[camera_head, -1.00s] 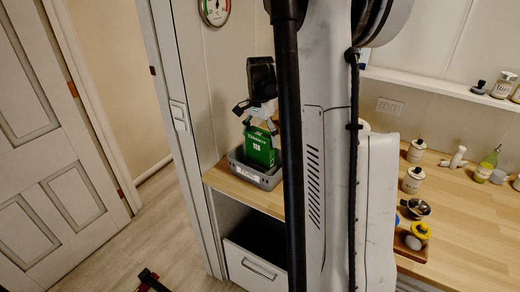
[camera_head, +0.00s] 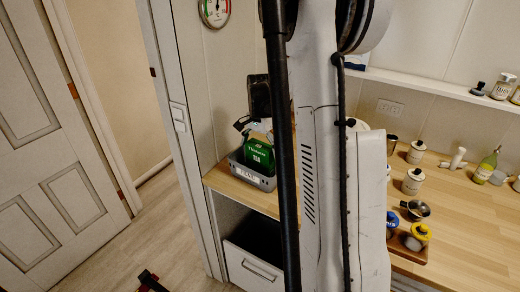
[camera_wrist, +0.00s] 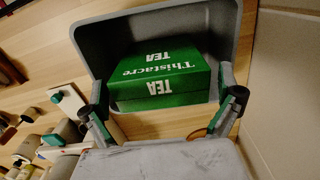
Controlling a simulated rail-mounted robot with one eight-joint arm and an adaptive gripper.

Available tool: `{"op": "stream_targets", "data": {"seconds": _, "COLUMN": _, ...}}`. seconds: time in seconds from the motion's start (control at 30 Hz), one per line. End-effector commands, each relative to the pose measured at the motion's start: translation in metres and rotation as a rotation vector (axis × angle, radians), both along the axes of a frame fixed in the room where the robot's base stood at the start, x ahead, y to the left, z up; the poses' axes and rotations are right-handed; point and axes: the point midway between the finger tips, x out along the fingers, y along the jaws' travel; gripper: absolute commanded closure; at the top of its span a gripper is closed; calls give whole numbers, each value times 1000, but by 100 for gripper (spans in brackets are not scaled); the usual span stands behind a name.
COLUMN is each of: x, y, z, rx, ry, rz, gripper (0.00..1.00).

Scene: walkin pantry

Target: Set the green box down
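The green tea box (camera_head: 258,154), with white lettering, is inside the grey bin (camera_head: 268,183) at the end of the wooden counter. In the wrist view the box (camera_wrist: 160,75) lies within the walls of the bin (camera_wrist: 88,50). My gripper (camera_head: 257,125) is just above the box in the head view. In the wrist view my gripper (camera_wrist: 163,92) has its two fingers spread wide, one on each side of the box, with narrow gaps showing. The underside of the box is hidden, so I cannot see how it rests.
A wall (camera_wrist: 285,100) is close beside the bin. A drawer (camera_head: 252,268) is below the counter.

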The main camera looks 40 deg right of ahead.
Motion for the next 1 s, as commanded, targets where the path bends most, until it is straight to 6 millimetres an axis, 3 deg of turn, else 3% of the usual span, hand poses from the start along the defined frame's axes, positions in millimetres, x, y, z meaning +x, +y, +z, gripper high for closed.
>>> {"op": "stream_targets", "data": {"seconds": 0.23, "x": 0, "y": 0, "z": 2, "rx": 0, "ry": 0, "rz": 0, "gripper": 0}}
{"op": "stream_targets", "data": {"seconds": 0.37, "x": 0, "y": 0, "z": 13, "rx": 0, "ry": 0, "rz": 0, "gripper": 0}}
{"op": "stream_targets", "data": {"seconds": 0.8, "x": -1, "y": 0, "z": 97, "rx": 0, "ry": 0, "rz": 0, "gripper": 0}}
{"op": "stream_targets", "data": {"seconds": 1.0, "x": 0, "y": 0, "z": 118, "rx": 0, "ry": 0, "rz": 0, "gripper": 0}}
